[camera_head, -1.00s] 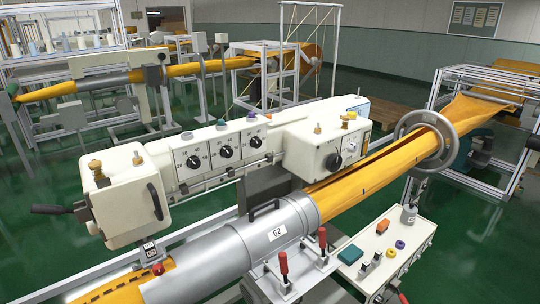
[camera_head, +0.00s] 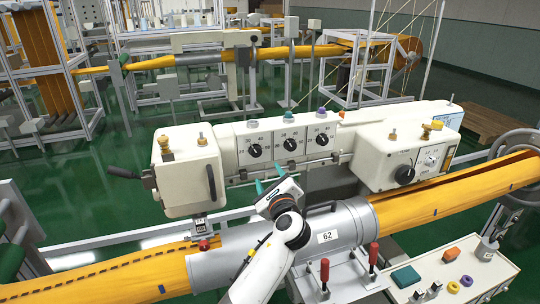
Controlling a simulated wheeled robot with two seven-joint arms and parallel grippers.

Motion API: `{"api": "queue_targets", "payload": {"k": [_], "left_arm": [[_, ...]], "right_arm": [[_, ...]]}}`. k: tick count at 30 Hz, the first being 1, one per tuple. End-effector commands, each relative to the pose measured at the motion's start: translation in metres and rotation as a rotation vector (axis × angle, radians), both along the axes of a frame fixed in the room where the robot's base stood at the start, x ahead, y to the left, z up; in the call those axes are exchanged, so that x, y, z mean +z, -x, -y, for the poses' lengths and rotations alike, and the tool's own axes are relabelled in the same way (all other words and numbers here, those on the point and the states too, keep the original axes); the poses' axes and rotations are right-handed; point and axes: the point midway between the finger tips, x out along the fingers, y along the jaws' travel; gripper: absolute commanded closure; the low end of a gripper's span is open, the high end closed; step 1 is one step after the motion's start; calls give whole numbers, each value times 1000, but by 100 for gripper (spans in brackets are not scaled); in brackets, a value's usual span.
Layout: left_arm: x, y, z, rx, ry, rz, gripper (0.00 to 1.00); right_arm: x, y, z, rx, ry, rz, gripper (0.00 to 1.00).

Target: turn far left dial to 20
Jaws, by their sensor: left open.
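Three black dials sit in a row on the white panel of the machine. The far left dial (camera_head: 254,150) is at the left end, with the middle dial (camera_head: 289,145) and the right dial (camera_head: 322,139) beside it. The pointer setting of the far left dial is too small to read. My left gripper (camera_head: 270,178) is white and black with teal fingertips. It is open and empty, in front of and just below the far left dial, apart from it. My right gripper is not in view.
A white box with a black handle (camera_head: 187,172) stands left of the dials. A white box with a larger black knob (camera_head: 404,175) stands to the right. The grey cylinder marked 62 (camera_head: 345,228) and orange felt (camera_head: 450,192) run below. Red-handled clamps (camera_head: 324,274) stand in front.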

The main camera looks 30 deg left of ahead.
Motion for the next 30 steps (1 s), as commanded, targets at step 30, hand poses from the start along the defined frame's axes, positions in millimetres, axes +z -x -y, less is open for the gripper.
{"api": "queue_targets", "payload": {"k": [30], "left_arm": [[0,-82,-85,1,-1,-1,45]], "right_arm": [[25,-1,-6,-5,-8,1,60]]}}
